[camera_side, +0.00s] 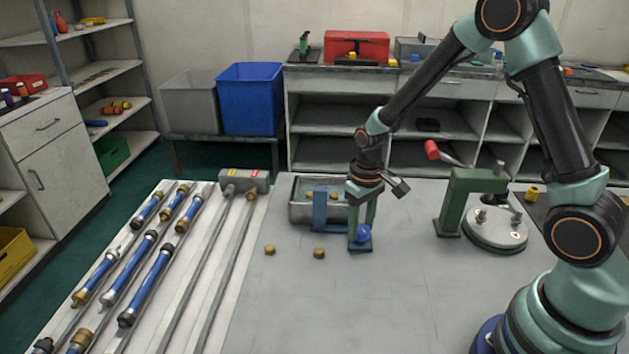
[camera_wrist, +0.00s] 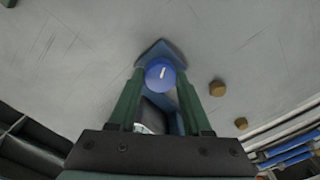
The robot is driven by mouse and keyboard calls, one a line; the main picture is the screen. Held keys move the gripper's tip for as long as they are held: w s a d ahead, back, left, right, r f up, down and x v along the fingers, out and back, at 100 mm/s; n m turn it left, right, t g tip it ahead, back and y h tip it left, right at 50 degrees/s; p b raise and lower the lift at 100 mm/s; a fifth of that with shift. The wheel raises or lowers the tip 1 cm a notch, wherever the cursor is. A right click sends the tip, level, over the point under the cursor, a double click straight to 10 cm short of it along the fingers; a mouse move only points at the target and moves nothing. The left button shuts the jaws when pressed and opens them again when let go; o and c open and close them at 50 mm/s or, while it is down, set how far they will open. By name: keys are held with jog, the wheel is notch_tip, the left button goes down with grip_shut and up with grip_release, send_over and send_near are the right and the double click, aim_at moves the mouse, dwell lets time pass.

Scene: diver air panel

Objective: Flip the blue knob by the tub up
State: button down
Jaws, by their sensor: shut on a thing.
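The blue knob (camera_side: 364,233) sits low on a small blue base, just to the right of the grey metal tub (camera_side: 297,214). My gripper (camera_side: 361,226) points down over the knob, its green fingers on either side of it. In the wrist view the round knob (camera_wrist: 160,74), with a short white mark on its face, sits between the fingertips of my gripper (camera_wrist: 161,80). The gripper is shut on the knob. The fingers hide parts of the knob's sides and its mount.
Two brown plugs (camera_side: 319,253) (camera_side: 270,250) lie on the grey bench in front of the tub. A blue upright (camera_side: 319,211) stands at the tub's front. A green stand with a red-handled lever (camera_side: 452,200) is to the right. Blue cylinders (camera_side: 145,270) lie left.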

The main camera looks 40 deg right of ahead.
aim_at(361, 228)
jog(key=m, duration=0.6)
jog(key=shift+m, duration=0.4)
dwell(0.3)
jog(key=shift+c, duration=1.7)
grip_release()
jog(key=shift+r, duration=0.15)
notch_tip(361, 228, up, 12)
